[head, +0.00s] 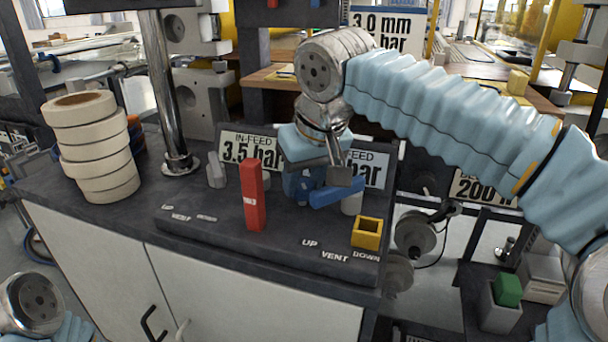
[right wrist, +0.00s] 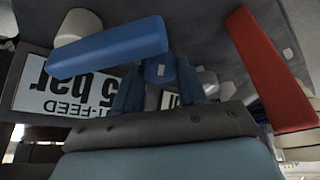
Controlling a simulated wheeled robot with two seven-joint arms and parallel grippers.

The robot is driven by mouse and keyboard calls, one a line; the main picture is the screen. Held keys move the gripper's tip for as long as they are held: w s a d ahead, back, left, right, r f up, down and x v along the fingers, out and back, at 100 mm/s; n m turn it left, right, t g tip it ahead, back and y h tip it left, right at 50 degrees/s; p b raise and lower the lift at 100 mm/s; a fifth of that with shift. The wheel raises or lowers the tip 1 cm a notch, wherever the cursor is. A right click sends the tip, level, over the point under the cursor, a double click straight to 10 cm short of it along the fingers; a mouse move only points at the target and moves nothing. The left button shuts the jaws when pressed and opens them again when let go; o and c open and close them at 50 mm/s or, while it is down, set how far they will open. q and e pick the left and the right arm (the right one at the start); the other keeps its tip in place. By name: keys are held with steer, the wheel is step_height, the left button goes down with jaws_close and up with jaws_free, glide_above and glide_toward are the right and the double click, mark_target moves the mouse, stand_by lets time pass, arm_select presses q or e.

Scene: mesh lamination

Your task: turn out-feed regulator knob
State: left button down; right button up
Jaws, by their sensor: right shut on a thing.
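A blue knob (right wrist: 158,70) sits between the fingers of my right gripper (right wrist: 158,88), which is shut on it. In the head view, my right gripper (head: 318,180) reaches down to the panel, in front of the out-feed pressure sign (head: 376,172). A blue bar (head: 337,194) lies slanted beside the fingers and also shows in the right wrist view (right wrist: 110,48). I cannot tell whether the bar and the knob are one piece. The gripper hides much of the knob and part of the sign. My left gripper is out of view.
A red lever (head: 252,200) stands upright left of my right gripper. A yellow open block (head: 367,233) is at the panel's front right. A grey knob (head: 215,170) stands by the in-feed sign (head: 236,140). Stacked tape rolls (head: 95,150) and a metal post (head: 166,95) are at left.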

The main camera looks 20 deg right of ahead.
steer(key=n+y, duration=0.1)
steer(key=n, duration=0.2)
steer(key=shift+d, duration=0.15)
steer(key=shift+w+n+g+y, duration=0.1)
steer(key=shift+n+g+y, duration=0.25)
steer(key=shift+n, duration=0.7)
steer(key=shift+w+n+g+y, duration=0.1)
steer(key=shift+n+g+y, duration=0.25)
steer(key=shift+n, duration=0.7)
steer(key=o, duration=1.1)
steer(key=shift+s, duration=0.1)
steer(key=shift+c, duration=0.2)
steer(key=v, duration=1.4)
steer(key=shift+d+f, duration=0.1)
steer(key=shift+f, duration=0.05)
